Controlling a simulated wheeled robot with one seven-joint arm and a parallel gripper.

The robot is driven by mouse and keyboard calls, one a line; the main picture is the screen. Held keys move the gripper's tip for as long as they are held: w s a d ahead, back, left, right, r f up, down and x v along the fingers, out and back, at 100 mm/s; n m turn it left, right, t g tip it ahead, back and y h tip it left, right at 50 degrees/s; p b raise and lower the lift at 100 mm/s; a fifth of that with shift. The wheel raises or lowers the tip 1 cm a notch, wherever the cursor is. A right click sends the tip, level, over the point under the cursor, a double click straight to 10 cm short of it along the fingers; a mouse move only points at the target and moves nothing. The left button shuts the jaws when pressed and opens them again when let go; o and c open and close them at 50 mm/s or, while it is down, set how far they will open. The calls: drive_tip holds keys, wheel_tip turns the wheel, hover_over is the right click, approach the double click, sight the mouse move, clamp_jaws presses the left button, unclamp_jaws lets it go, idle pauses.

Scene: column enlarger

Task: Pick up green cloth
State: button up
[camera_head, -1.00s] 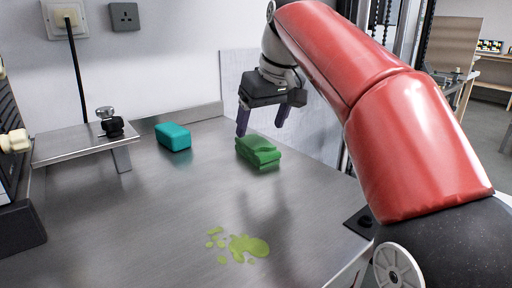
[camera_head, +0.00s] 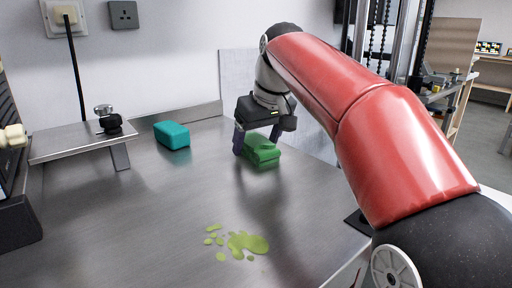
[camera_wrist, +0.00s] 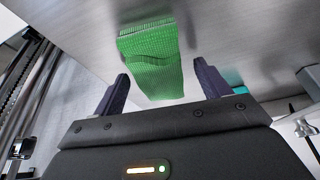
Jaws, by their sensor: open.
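The green cloth (camera_head: 262,149) lies folded on the metal worktop, toward its back right. In the wrist view the green cloth (camera_wrist: 153,60) shows a woven texture and lies ahead of and between the fingers. My gripper (camera_head: 256,149) is low over the cloth, with one finger on its left side and the other behind it. In the wrist view my gripper (camera_wrist: 162,85) has its two dark fingers wide apart, with nothing held. I cannot tell whether the fingers touch the cloth.
A teal block (camera_head: 172,135) lies on the worktop left of the cloth. A yellow-green spill (camera_head: 243,243) is near the front. A raised metal shelf with a knob (camera_head: 107,119) stands at the left. The wall is behind. The middle of the worktop (camera_head: 160,200) is clear.

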sight(257, 140)
drive_tip(key=shift+f, duration=0.15)
drive_tip(key=c, duration=1)
drive_tip(key=shift+c, duration=0.2)
wheel_tip(257, 140, up, 10)
drive_tip(key=p, duration=0.2)
drive_tip(key=shift+r, duration=0.25)
drive_tip(key=o, duration=0.5)
drive_tip(key=shift+c, duration=0.2)
drive_tip(key=c, duration=0.4)
drive_tip(key=shift+s, duration=0.1)
